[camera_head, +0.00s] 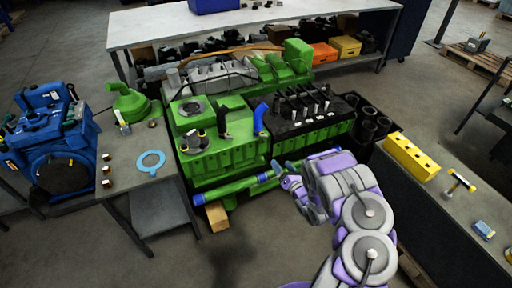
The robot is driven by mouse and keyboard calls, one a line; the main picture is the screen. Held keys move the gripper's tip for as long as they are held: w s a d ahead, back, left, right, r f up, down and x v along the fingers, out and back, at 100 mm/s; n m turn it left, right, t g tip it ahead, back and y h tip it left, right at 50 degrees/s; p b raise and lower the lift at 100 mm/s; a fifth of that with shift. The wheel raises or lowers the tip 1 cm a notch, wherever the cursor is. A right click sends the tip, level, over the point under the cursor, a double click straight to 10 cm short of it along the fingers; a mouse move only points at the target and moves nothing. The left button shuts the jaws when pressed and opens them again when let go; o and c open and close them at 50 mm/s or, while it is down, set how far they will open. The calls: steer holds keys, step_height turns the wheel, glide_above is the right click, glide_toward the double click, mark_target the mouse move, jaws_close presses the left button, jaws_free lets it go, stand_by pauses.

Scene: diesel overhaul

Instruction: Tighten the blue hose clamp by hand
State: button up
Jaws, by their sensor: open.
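A green pipe (228,188) runs low along the front of the green engine (225,150). A blue band (264,177) sits around it near its right part and looks like the blue hose clamp; it is too small to see a screw. My gripper (281,176) is at the end of my purple and grey arm, just right of that band. Its jaws are open, and I cannot tell whether they touch the pipe. Another blue piece (199,199) shows at the pipe's left end. A blue curved hose (260,118) stands upright on the engine.
A grey table (135,150) with a blue ring and a green funnel-like part stands left. A blue engine (48,140) is further left. A bench (455,235) with a yellow block (410,157) is right. A wooden block (216,216) lies below the pipe. Floor in front is clear.

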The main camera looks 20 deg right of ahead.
mark_target(263, 136)
steer(key=w+b, duration=0.2)
steer(key=w, duration=1.5)
steer(key=shift+w+a+n, duration=0.2)
steer(key=shift+a+n, duration=0.15)
steer(key=shift+n, duration=0.05)
steer(key=c, duration=1.1)
